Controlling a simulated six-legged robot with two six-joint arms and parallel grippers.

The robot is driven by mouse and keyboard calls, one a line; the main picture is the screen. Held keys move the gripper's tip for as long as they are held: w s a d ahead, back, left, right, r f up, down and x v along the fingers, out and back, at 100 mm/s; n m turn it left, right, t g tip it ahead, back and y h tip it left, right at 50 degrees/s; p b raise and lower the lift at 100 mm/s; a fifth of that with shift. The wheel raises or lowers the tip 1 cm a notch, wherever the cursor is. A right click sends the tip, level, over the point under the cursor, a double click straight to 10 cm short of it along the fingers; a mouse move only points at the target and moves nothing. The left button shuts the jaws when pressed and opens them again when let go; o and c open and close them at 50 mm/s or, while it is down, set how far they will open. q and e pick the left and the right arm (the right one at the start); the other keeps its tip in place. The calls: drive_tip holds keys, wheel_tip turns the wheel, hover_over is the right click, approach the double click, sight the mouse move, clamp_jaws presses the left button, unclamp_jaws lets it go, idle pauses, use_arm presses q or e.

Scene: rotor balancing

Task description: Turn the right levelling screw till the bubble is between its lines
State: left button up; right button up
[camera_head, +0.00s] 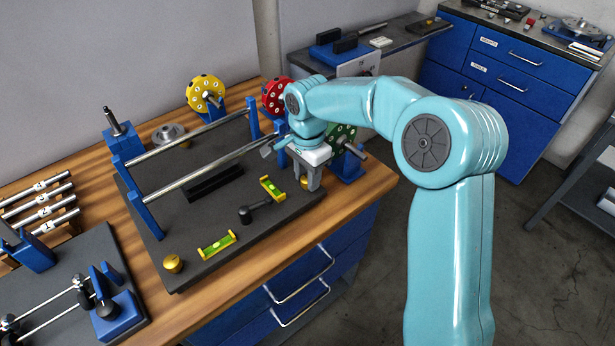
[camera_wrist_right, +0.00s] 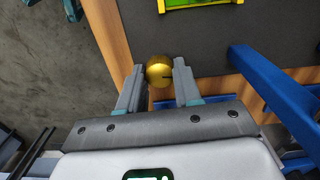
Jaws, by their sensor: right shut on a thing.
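The right levelling screw is a round brass knob (camera_wrist_right: 159,71) at the corner of the dark base plate (camera_head: 190,262). My right gripper (camera_head: 308,184) comes down over that corner and is shut on the knob, one finger on each side in the right wrist view (camera_wrist_right: 160,80). In the head view the fingers hide most of the knob. A yellow-framed level with a green vial (camera_head: 272,188) lies beside it, and another (camera_head: 217,245) lies along the front edge. The bubbles are too small to place against their lines. My left gripper is not in view.
A second brass screw (camera_head: 172,264) sits at the front left corner. Two steel rails (camera_head: 200,180) on blue posts cross the plate. Yellow (camera_head: 205,92), red (camera_head: 276,96) and green (camera_head: 343,138) discs stand behind. A black lever (camera_head: 246,213) lies between the levels.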

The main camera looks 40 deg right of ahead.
drive_tip(key=m+b, duration=0.1)
drive_tip(key=m, duration=0.4)
drive_tip(key=shift+a+m, duration=0.1)
drive_tip(key=shift+m, duration=0.2)
drive_tip(key=shift+r, duration=0.1)
idle(0.4)
drive_tip(key=o, duration=1)
drive_tip(key=shift+o, duration=0.2)
wheel_tip(320, 180, up, 16)
drive_tip(key=p, duration=0.2)
drive_tip(key=shift+r, duration=0.15)
